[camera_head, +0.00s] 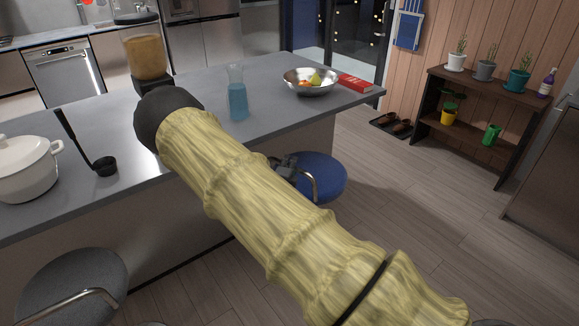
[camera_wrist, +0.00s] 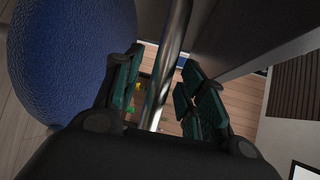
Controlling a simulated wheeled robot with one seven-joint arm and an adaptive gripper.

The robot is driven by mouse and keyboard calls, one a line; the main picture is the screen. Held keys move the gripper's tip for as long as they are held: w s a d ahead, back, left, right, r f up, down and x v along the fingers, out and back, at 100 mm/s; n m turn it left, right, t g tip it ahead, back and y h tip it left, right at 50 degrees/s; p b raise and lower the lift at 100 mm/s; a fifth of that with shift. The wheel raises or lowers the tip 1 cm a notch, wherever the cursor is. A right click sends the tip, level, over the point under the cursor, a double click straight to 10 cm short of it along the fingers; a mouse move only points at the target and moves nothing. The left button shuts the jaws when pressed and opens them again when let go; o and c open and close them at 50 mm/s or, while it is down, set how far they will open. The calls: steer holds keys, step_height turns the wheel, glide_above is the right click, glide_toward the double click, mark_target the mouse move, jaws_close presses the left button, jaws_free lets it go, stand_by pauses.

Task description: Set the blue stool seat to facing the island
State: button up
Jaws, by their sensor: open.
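The blue stool seat (camera_head: 325,178) stands at the near side of the island (camera_head: 290,140), partly hidden behind my arm. A curved metal bar (camera_head: 312,190) is fixed at the seat. My gripper (camera_head: 286,166) is at this bar, beside the seat. In the wrist view the gripper (camera_wrist: 160,88) is open, its green-padded fingers on either side of the shiny bar (camera_wrist: 172,50). A gap shows between the bar and the pads. The blue seat (camera_wrist: 70,60) fills the left of that view.
A grey stool (camera_head: 75,285) with a metal bar stands at the lower left. The island top holds a white pot (camera_head: 28,170), a ladle (camera_head: 104,166), a blue-filled carafe (camera_head: 237,95) and a fruit bowl (camera_head: 311,88). The floor (camera_head: 430,215) right of the blue stool is clear.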

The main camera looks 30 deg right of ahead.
steer(key=shift+w+d+f, duration=0.1)
steer(key=shift+d, duration=0.05)
jaws_close()
stand_by(0.4)
